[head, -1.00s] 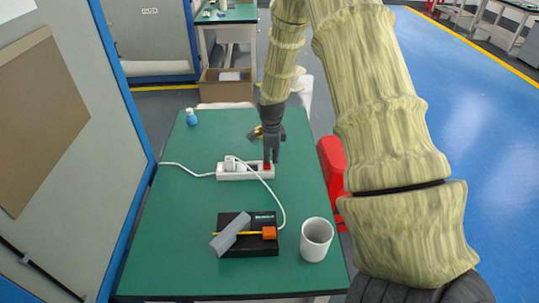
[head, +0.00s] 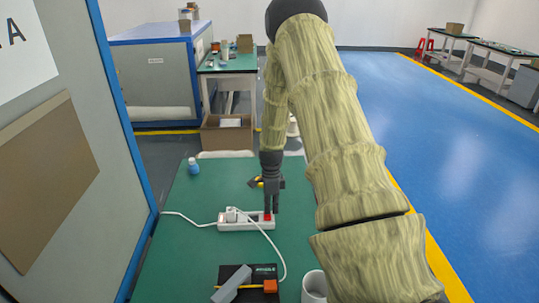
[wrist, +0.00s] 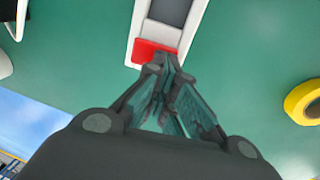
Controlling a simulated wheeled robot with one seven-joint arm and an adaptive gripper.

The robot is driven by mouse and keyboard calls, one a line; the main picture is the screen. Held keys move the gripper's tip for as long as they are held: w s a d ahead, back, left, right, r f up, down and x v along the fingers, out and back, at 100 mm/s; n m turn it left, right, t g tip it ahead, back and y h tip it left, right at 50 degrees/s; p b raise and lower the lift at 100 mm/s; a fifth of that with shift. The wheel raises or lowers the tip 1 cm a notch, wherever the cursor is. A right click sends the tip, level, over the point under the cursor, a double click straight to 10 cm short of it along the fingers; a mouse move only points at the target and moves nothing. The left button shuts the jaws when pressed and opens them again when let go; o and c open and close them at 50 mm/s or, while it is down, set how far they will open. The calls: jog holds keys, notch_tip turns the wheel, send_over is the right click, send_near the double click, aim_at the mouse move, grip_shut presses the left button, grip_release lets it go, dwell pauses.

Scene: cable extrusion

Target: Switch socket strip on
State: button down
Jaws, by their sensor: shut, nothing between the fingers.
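The white socket strip (head: 237,226) lies on the green table, with a white plug (head: 231,214) in its left part. Its red switch (head: 267,217) is at the right end and also shows in the wrist view (wrist: 150,53). My gripper (head: 271,208) points down right over the switch. In the wrist view my gripper (wrist: 165,62) is shut and empty, its fingertips at the edge of the red switch. I cannot tell whether the tips touch or press it. The tips hide part of the switch, so its position cannot be read.
A black device (head: 262,292) with a grey lever and an orange block stands in front, with a white cup (head: 314,287) to its right. A white cable loops from the strip to the device. A blue bottle (head: 193,167) stands at the back left. A yellow roll (wrist: 303,102) lies beside the strip.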

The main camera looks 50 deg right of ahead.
jog(key=shift+s+a+f, duration=0.2)
jog(key=shift+s+f, duration=0.1)
jog(key=shift+s+a+p, duration=0.5)
jog(key=shift+s+a, duration=0.05)
jog(key=shift+w+d+r+p, duration=0.25)
jog(key=shift+r+p, duration=0.3)
jog(key=shift+r, duration=0.3)
jog(key=shift+w+d+r+p, duration=0.2)
jog(key=shift+r+p, duration=0.35)
jog(key=shift+r, duration=0.35)
jog(key=shift+w+d+r+p, duration=0.25)
jog(key=shift+r+p, duration=0.3)
jog(key=shift+r, duration=0.3)
notch_tip(320, 180, up, 10)
jog(key=w+d+b, duration=0.1)
jog(key=b, duration=0.1)
jog(key=shift+f, duration=0.25)
jog(key=shift+w, duration=0.1)
